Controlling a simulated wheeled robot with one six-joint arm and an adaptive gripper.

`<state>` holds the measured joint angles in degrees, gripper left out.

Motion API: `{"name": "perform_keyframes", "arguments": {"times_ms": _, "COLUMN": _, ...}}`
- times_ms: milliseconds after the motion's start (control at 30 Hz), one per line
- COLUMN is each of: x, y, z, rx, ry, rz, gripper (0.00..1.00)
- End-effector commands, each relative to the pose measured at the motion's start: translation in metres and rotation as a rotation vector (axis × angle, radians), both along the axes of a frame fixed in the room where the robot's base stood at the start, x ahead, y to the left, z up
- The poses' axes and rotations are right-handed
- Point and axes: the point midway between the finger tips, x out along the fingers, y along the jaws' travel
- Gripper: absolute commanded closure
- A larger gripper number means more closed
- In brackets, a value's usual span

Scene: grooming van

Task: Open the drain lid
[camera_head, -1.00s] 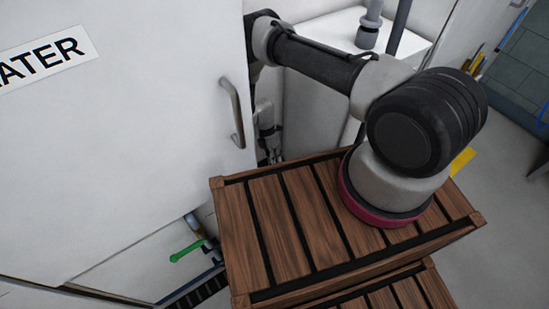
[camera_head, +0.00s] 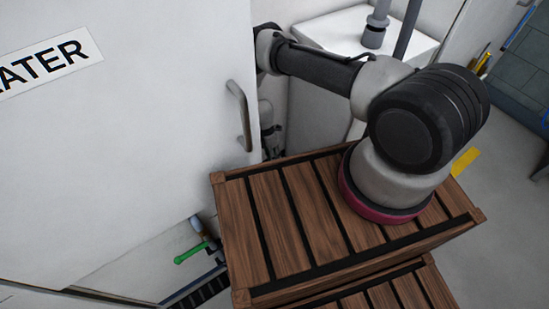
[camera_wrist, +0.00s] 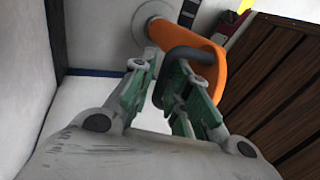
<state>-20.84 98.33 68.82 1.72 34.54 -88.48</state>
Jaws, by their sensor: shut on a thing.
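In the wrist view, the green-padded fingers of my gripper (camera_wrist: 178,98) are closed around a dark grey looped handle (camera_wrist: 172,57). An orange lever-like part (camera_wrist: 203,62) lies right behind the loop, running from a pale round fitting (camera_wrist: 152,24). The loop may belong to the drain lid, but I cannot make out a lid plate, as the fingers and wrist cover that area. In the head view the fingers are hidden.
A white door with a lettered sign (camera_head: 50,62) and a grey pull handle (camera_head: 238,115) stands close on the left. A green lever (camera_head: 191,252) sits low beneath it. A white cabinet (camera_head: 340,35) is behind my arm. Open floor (camera_head: 505,225) lies to the right.

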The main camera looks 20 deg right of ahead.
Motion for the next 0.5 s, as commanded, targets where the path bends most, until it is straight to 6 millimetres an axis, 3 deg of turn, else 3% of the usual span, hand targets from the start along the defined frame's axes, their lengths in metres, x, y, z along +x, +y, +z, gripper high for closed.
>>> {"name": "perform_keyframes", "arguments": {"times_ms": 33, "x": 0.0153, "y": 0.0065, "z": -0.0001, "rx": 0.014, "ry": -0.04, "rz": 0.003, "gripper": 1.0}}
{"name": "perform_keyframes", "arguments": {"times_ms": 333, "x": 0.0162, "y": 0.0069, "z": 0.0005, "rx": 0.014, "ry": -0.041, "rz": 0.003, "gripper": 1.0}}
{"name": "perform_keyframes", "arguments": {"times_ms": 367, "x": 0.0163, "y": 0.0069, "z": 0.0006, "rx": 0.014, "ry": -0.042, "rz": 0.003, "gripper": 0.77}}
{"name": "perform_keyframes", "arguments": {"times_ms": 400, "x": 0.0164, "y": 0.007, "z": 0.0007, "rx": 0.014, "ry": -0.042, "rz": 0.003, "gripper": 0.7}}
{"name": "perform_keyframes", "arguments": {"times_ms": 500, "x": 0.0165, "y": 0.0071, "z": 0.0009, "rx": 0.014, "ry": -0.042, "rz": 0.002, "gripper": 0.68}}
